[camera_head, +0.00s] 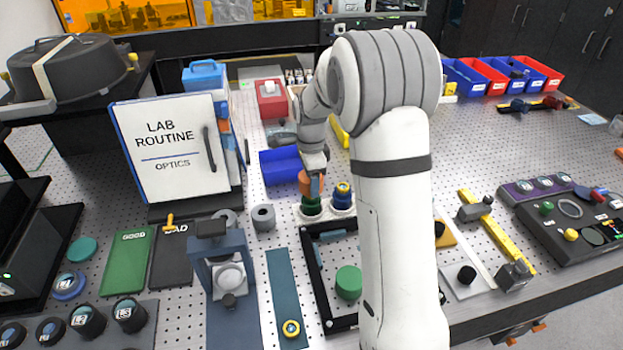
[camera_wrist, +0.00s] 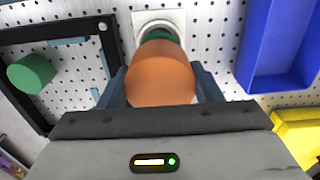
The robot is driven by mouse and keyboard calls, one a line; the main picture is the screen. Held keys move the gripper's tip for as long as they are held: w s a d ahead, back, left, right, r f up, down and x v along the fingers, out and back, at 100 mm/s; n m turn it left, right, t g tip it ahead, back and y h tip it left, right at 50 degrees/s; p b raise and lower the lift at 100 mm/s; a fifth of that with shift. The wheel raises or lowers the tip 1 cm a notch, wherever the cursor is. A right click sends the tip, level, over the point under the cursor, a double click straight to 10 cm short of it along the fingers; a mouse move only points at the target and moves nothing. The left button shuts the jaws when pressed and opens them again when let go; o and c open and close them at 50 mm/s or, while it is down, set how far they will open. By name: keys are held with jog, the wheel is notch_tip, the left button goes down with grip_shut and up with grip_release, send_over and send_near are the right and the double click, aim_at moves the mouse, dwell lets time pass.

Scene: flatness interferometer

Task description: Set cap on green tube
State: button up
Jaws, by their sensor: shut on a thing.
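My gripper (camera_head: 314,184) is shut on an orange cylindrical cap (camera_head: 304,182). In the wrist view the cap (camera_wrist: 160,75) sits between the two dark blue fingers of my gripper (camera_wrist: 160,88). The green tube (camera_head: 311,207) stands in the left place of a white holder (camera_head: 328,212). In the head view the cap is just above the tube. In the wrist view the green tube (camera_wrist: 160,34) shows only as a green rim behind the cap. The cap hides most of it, and I cannot tell whether they touch.
A second tube with a blue and yellow top (camera_head: 342,190) stands beside the green one. A blue bin (camera_head: 280,166) lies behind to the left. A black frame (camera_head: 318,290) with a green cylinder (camera_head: 348,282) is in front. A grey cylinder (camera_head: 263,217) stands left.

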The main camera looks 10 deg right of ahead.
jog(key=shift+f+b, duration=1.45)
jog(key=shift+f, duration=0.5)
jog(key=o, duration=1)
jog(key=shift+r+b, duration=0.5)
jog(key=shift+r, duration=3.4)
jog(key=shift+s+r, duration=0.2)
jog(key=s+r+n+t, duration=0.1)
jog(key=s+n, duration=0.5)
jog(key=s, duration=0.3)
jog(key=s+r+n+t, duration=0.1)
jog(key=s+n, duration=0.4)
jog(key=s, duration=0.5)
jog(key=s+r+n+t, duration=0.1)
jog(key=s+n, duration=0.5)
jog(key=s, duration=0.3)
jog(key=shift+s+d+r+n, duration=0.15)
jog(key=shift+r+n, duration=0.15)
jog(key=shift+r, duration=0.1)
